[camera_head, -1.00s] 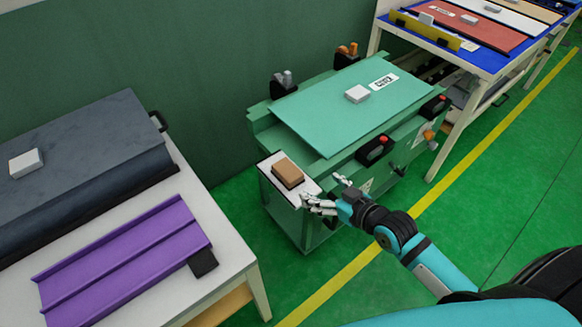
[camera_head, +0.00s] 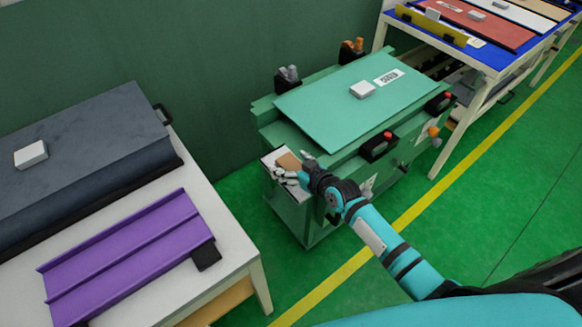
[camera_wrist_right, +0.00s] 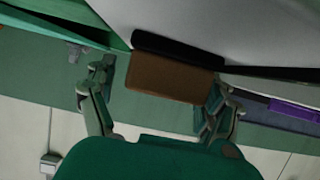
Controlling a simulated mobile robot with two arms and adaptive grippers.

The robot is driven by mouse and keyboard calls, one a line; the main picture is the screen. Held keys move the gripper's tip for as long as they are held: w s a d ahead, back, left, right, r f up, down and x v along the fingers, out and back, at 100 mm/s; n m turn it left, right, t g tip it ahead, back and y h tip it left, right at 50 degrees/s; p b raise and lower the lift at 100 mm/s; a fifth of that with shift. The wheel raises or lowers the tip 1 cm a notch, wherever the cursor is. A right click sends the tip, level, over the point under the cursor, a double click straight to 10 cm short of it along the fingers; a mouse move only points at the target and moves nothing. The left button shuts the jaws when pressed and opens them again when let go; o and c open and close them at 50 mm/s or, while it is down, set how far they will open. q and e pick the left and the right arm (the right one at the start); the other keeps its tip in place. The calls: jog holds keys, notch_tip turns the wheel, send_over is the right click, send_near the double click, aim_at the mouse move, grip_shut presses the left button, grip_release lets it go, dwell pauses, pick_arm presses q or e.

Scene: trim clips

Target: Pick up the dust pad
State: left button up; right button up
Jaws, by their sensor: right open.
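The dust pad, a brown block (camera_head: 289,160), lies on a small white shelf (camera_head: 267,157) at the left end of the green workstation. My right gripper (camera_head: 291,166) is at the pad and partly hides it in the head view. In the right wrist view the brown pad (camera_wrist_right: 172,78) has a dark band along one long side. It lies between the two spread fingers of the gripper (camera_wrist_right: 163,76), which is open. Whether either finger touches the pad is hard to tell. My left gripper is not in view.
A green panel (camera_head: 335,105) with a white block (camera_head: 363,89) lies on the workstation. Red-topped clamps (camera_head: 379,146) line its near edge. A white table (camera_head: 228,240) at left carries a purple tray (camera_head: 130,255) and a dark slab (camera_head: 85,150). Green floor is free between them.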

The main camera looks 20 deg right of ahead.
jog(key=shift+w+a+f, duration=0.1)
jog(key=shift+w, duration=0.15)
jog(key=c, duration=1.3)
